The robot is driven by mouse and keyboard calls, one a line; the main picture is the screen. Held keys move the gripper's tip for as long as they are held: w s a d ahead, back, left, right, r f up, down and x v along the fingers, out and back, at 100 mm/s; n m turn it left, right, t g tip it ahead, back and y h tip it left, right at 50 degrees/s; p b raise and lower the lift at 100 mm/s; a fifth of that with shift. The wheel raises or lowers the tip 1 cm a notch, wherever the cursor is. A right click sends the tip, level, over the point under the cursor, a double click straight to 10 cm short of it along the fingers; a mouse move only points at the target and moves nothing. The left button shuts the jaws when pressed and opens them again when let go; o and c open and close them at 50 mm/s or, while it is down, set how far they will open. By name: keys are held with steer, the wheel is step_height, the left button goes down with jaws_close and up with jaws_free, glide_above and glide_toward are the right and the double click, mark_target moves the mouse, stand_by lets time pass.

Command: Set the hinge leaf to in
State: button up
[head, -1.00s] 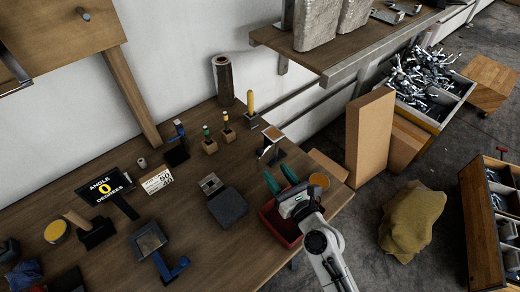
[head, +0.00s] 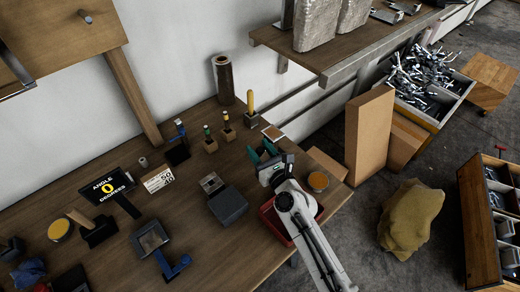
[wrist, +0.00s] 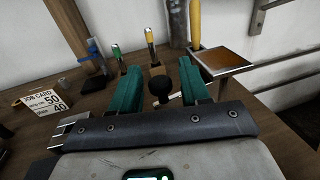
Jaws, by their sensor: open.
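My gripper (head: 262,152) is open, with two green fingers, near the back right of the bench. In the wrist view a round black knob (wrist: 160,88) shows between the fingers, with a thin pale rod beside it; I see no grip on it. A square brown plate with a metal rim (wrist: 225,60) stands just right of the right finger; in the head view this plate (head: 272,132) shows beyond the gripper, its stand mostly hidden by my arm. I cannot tell for certain which part is the hinge leaf.
Small wooden blocks with upright tools (head: 209,143) stand left of the gripper. A dark block (head: 228,206), a sign reading angle 0 degrees (head: 107,186) and a job card (head: 157,180) lie further left. A red tray (head: 268,217) is partly under my arm.

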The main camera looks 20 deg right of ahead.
steer(key=shift+c, duration=0.4)
jaws_close()
